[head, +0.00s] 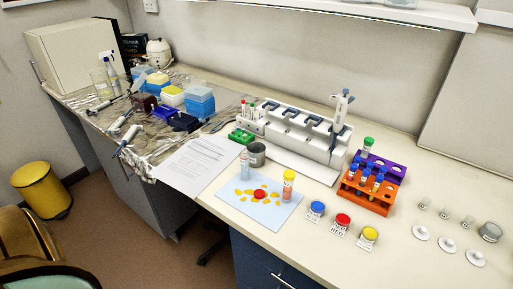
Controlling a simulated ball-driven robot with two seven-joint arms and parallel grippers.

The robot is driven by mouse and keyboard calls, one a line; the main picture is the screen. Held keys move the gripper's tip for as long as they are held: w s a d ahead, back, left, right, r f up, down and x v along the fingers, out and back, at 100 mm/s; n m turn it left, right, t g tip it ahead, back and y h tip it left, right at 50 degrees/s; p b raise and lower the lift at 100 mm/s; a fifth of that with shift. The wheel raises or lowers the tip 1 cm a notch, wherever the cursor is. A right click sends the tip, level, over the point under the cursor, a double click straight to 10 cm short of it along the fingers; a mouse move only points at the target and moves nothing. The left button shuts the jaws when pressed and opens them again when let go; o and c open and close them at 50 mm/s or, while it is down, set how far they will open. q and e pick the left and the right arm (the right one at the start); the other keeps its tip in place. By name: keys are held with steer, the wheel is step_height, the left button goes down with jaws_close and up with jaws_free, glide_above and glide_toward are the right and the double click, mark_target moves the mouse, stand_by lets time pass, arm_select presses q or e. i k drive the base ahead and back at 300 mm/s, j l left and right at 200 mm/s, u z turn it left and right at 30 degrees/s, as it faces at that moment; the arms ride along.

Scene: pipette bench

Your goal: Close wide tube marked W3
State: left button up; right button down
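Neither of my grippers is in view. The tube labels are too small to read, so I cannot tell which tube is W3. A wide tube with orange contents and a yellow cap (288,187) stands upright on the light blue mat (233,205). A clear wide tube (245,165) stands near the mat's back left edge; whether it has a cap is unclear. A red cap (259,195) lies on the mat among orange-yellow spots. Blue (317,208), red (343,220) and yellow (369,234) round pieces sit by small labels right of the mat.
An orange rack (367,198) holds several blue-capped tubes, with a purple rack (392,172) and a green-capped tube (368,146) behind. A grey cup (257,153), pipette stand (305,135) and green rack (240,136) stand behind the mat. Small containers (490,232) and discs occupy the right.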

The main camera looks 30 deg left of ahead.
mark_target(245, 156)
steer(key=u, duration=1.2)
